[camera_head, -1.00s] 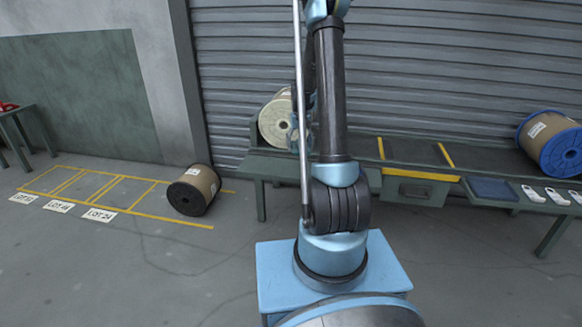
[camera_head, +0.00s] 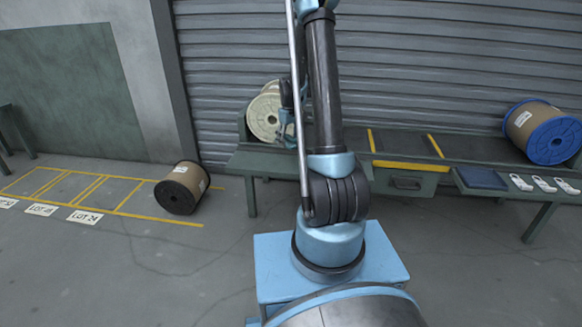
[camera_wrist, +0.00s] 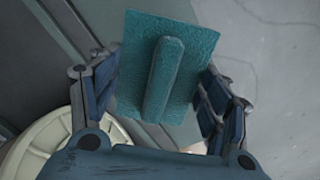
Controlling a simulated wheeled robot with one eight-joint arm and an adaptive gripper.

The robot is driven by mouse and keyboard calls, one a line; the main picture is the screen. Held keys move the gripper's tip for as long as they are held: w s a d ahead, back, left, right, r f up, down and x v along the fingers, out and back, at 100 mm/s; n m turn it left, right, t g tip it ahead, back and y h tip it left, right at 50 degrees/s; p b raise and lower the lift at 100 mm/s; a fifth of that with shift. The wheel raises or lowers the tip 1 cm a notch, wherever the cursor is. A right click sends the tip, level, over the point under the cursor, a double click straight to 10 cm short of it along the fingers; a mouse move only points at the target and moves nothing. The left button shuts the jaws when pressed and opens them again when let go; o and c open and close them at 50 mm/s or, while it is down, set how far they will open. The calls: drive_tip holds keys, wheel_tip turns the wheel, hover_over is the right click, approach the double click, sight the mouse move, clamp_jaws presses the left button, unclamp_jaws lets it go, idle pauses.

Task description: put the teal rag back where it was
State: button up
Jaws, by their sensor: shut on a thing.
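The teal rag (camera_wrist: 185,50) fills the upper middle of the wrist view as a flat square with a raised ridge along its centre. My gripper (camera_wrist: 160,88) has its two blue fingers on either side of the rag and is shut on it. In the head view my gripper (camera_head: 290,132) hangs left of my arm, in front of the cream spool (camera_head: 263,116) at the bench's left end. The rag cannot be made out in the head view. Part of a pale round spool flange (camera_wrist: 40,145) shows below left of the rag in the wrist view.
The green bench (camera_head: 235,160) runs along the shutter. It carries a blue-flanged spool (camera_head: 552,138), a dark blue pad (camera_head: 482,179) and several white tags (camera_head: 521,182). A drawer (camera_head: 407,183) is below. A black-flanged spool (camera_head: 176,197) stands by yellow floor bays. Floor between is clear.

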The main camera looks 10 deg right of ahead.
sight(289, 164)
drive_tip(key=n, duration=0.2)
drive_tip(key=f+n, duration=0.1)
drive_tip(key=n, duration=0.1)
drive_tip(key=shift+w+n, duration=0.2)
drive_tip(key=shift+n, duration=0.2)
drive_tip(key=n, duration=0.3)
drive_tip(key=shift+w+f, duration=0.1)
drive_tip(key=shift+f, duration=5.2)
drive_tip(key=o, duration=1.1)
